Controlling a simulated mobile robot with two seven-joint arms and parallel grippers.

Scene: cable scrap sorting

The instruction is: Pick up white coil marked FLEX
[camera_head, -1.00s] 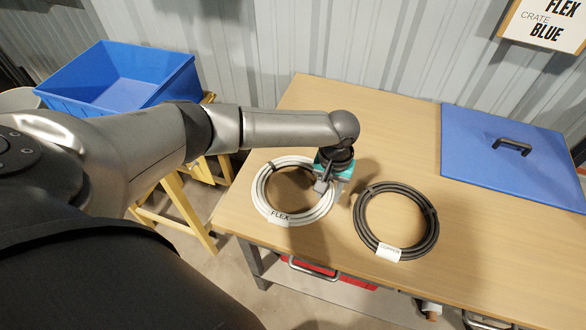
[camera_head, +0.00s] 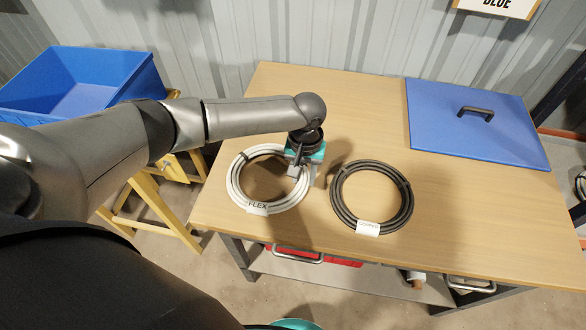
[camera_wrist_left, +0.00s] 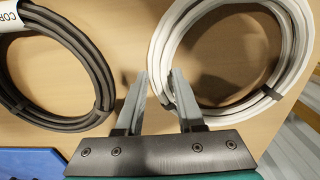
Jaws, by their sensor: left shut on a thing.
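The white coil (camera_head: 237,180) with a label reading FLEX lies toward the left front of the wooden table in the head view. It also shows in the left wrist view (camera_wrist_left: 288,40). My left gripper (camera_head: 298,172) is at the right side of this coil, pointing down. In the left wrist view its two fingers (camera_wrist_left: 160,88) are shut on the white strands at the coil's edge. I cannot tell whether the coil is clear of the table. My right gripper is not seen.
A dark coil (camera_head: 337,205) with a white label lies close to the right of the white coil. A blue lid (camera_head: 450,135) with a black handle lies at the table's back right. An open blue crate (camera_head: 120,95) stands left of the table (camera_head: 280,90).

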